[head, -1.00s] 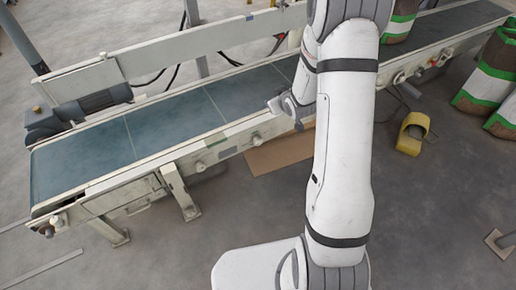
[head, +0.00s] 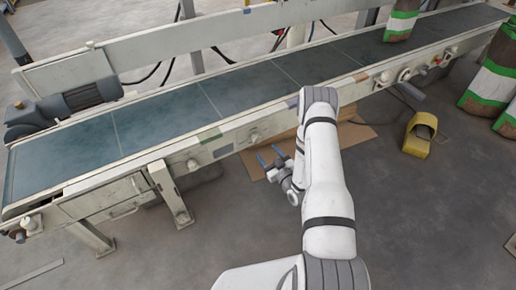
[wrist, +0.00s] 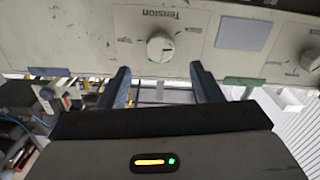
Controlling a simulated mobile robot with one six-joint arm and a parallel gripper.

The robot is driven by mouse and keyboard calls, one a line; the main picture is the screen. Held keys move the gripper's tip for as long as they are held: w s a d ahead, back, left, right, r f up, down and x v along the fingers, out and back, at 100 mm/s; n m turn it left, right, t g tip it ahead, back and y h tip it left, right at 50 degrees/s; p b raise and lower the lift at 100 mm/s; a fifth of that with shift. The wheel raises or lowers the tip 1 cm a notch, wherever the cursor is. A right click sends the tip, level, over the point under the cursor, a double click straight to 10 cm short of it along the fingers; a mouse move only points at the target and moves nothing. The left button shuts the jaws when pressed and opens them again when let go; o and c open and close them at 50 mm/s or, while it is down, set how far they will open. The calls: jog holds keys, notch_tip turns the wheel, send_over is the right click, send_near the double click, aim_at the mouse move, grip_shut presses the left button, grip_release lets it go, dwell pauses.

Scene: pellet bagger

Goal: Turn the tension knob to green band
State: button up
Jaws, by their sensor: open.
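The tension knob (wrist: 160,47) is a round white dial on a pale panel (wrist: 90,40) under the printed word "Tension". Small marks surround it; a green band among them is too small to make out surely. In the wrist view my gripper (wrist: 159,70) is open, its two blue fingers pointing at the panel. The knob shows beyond and between the fingertips, apart from them, with nothing held. In the head view my gripper (head: 270,155) is beside the conveyor's near side rail. Which small knob on that rail is the tension knob I cannot tell there.
A second knob (wrist: 310,60) is at the panel's right. The conveyor belt (head: 160,120) runs across behind my arm. A yellow foot pedal (head: 420,135) and striped bags (head: 490,85) stand to the right. Cardboard (head: 255,165) lies on the floor below the rail.

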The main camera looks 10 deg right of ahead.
aim_at(257, 142)
jog(key=b+x, duration=0.1)
jog(key=x, duration=0.4)
jog(key=shift+w+a, duration=0.2)
jog(key=shift+w, duration=0.15)
jog(key=shift+c, duration=0.3)
jog(key=c, duration=0.9)
jog(key=shift+o, duration=1.3)
jog(key=shift+a, duration=0.6)
jog(key=shift+d, duration=0.3)
jog(key=c, duration=0.3)
jog(key=shift+d+m, duration=0.1)
jog(key=shift+m, duration=0.2)
